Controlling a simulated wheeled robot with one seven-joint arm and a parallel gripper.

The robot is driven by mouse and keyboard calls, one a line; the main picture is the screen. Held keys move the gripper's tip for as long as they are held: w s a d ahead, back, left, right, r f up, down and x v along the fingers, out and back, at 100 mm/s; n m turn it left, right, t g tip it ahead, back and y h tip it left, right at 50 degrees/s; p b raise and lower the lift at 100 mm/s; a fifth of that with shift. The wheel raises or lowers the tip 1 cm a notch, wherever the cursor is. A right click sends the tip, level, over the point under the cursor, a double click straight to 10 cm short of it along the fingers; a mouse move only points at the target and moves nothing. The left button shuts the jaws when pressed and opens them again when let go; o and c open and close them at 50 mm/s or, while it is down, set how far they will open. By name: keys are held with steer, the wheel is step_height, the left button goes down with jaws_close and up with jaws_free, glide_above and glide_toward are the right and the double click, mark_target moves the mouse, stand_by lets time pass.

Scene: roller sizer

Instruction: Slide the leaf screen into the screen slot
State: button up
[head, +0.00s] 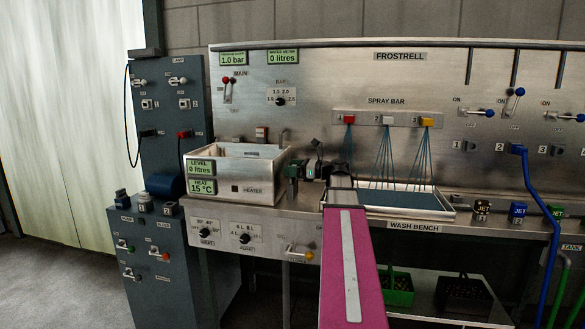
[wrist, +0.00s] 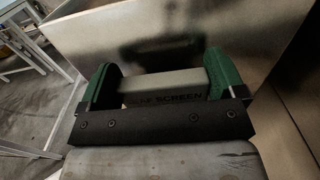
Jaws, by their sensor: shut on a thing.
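My gripper (head: 305,168) is at the right end of the metal heater tank (head: 214,176), above the bench. In the wrist view its two green fingers (wrist: 161,72) stand either side of a pale grey bar lettered SCREEN, the leaf screen (wrist: 163,88), and are shut on it. The first word of its label is partly hidden by the black gripper body. The rest of the screen is hidden below the bar. A metal wall (wrist: 130,32) stands just beyond the gripper, with the gripper's shadow on it. I cannot make out the screen slot in either view.
The wash bench tray (head: 405,197) lies right of the gripper, under the spray bar (head: 388,119) with its blue jets. Jet blocks (head: 482,208) and blue and green hoses are farther right. A grey control cabinet (head: 160,258) stands at left.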

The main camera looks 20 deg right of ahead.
steer(key=shift+f, duration=0.95)
steer(key=o, duration=0.7)
steer(key=v, duration=1)
steer(key=shift+s+d, duration=0.25)
steer(key=shift+d, duration=0.05)
